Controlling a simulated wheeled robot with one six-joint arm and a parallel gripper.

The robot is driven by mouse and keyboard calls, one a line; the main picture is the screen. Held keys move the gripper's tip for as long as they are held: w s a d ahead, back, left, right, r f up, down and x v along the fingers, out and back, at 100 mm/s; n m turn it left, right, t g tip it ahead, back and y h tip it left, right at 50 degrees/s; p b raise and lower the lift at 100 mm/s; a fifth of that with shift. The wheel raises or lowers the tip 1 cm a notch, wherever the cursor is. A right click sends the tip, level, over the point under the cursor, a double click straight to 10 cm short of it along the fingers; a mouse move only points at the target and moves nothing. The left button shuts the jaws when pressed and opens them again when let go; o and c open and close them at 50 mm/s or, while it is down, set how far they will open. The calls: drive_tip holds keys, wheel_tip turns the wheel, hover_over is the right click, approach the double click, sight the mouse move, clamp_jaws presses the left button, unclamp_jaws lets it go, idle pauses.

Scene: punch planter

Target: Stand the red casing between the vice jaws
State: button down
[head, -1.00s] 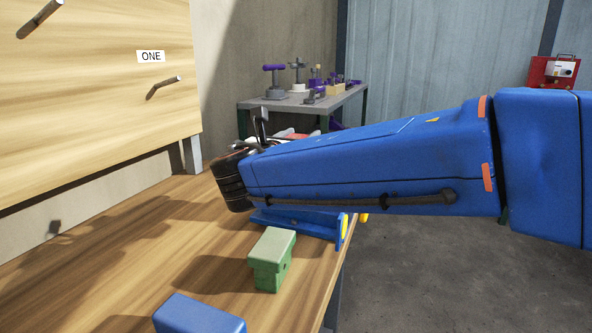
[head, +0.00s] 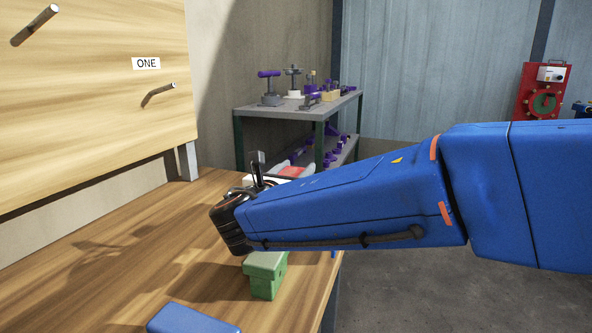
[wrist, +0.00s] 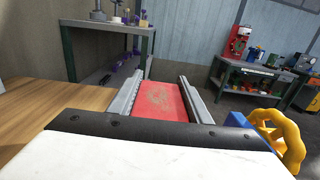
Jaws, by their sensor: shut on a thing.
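In the wrist view my gripper (wrist: 161,88) is shut on the red casing (wrist: 163,102), a worn red slab between its two grey fingers. In the head view a bit of the red casing (head: 293,171) shows above my arm, which hides most of my gripper. A blue body with a yellow handle (wrist: 282,136), apparently the vice, stands at the lower right of the wrist view. My arm covers nearly all of it in the head view. Its jaws are not visible, so I cannot tell how the casing sits relative to them.
A green block (head: 264,272) stands on the wooden bench (head: 130,275) just below my arm. A blue block (head: 195,319) lies at the bottom edge. A pegboard (head: 90,90) rises at left. A grey shelf table (head: 345,101) with tools stands behind. The bench's left part is clear.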

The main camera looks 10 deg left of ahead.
drive_tip(key=c, duration=1)
unclamp_jaws()
drive_tip(key=shift+f, duration=0.1)
drive_tip(key=s, duration=0.4)
drive_tip(key=s+a, duration=0.1)
drive_tip(key=s, duration=0.7)
drive_tip(key=shift+a, duration=0.35)
